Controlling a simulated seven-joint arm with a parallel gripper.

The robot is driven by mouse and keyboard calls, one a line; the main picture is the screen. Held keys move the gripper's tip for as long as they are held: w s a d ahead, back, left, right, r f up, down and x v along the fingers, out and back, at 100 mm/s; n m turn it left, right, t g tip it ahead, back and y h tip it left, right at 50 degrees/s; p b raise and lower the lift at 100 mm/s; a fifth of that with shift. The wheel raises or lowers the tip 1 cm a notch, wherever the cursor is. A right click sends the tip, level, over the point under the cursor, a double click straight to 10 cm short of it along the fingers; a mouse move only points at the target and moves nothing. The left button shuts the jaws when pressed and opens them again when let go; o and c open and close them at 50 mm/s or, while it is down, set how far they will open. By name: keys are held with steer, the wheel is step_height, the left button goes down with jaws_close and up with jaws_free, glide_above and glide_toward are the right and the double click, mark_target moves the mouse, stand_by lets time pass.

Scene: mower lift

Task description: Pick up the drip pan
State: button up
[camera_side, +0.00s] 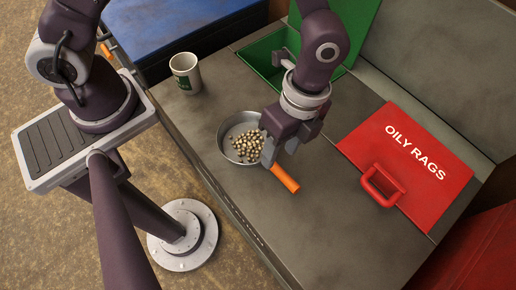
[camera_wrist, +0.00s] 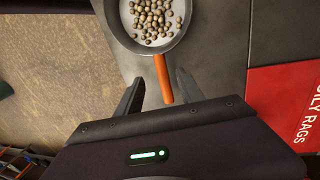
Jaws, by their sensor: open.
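The drip pan (camera_side: 229,149) is a round grey metal pan with an orange handle (camera_side: 284,178), standing on the grey bench top. Several small tan balls lie in it. In the wrist view the pan (camera_wrist: 184,35) is at the top, and its handle (camera_wrist: 162,78) points down between my two fingers. My gripper (camera_side: 280,155) is open above the handle in the side view. In the wrist view the fingers of my gripper (camera_wrist: 158,90) are on either side of the handle, apart from it. The side view hides part of the pan's right rim behind my gripper.
A white cup (camera_side: 186,74) stands left of the pan, towards the back. A red "OILY RAGS" lid (camera_side: 405,150) with a handle is at the right. A green open bin (camera_side: 262,55) and a blue box (camera_side: 170,30) are behind. The front bench top is clear.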

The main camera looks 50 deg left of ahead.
mark_target(277, 166)
steer(key=f, duration=0.5)
steer(key=shift+s+d+f, duration=0.1)
steer(key=shift+s+f, duration=0.05)
steer(key=shift+s, duration=0.2)
jaws_close()
stand_by(0.9)
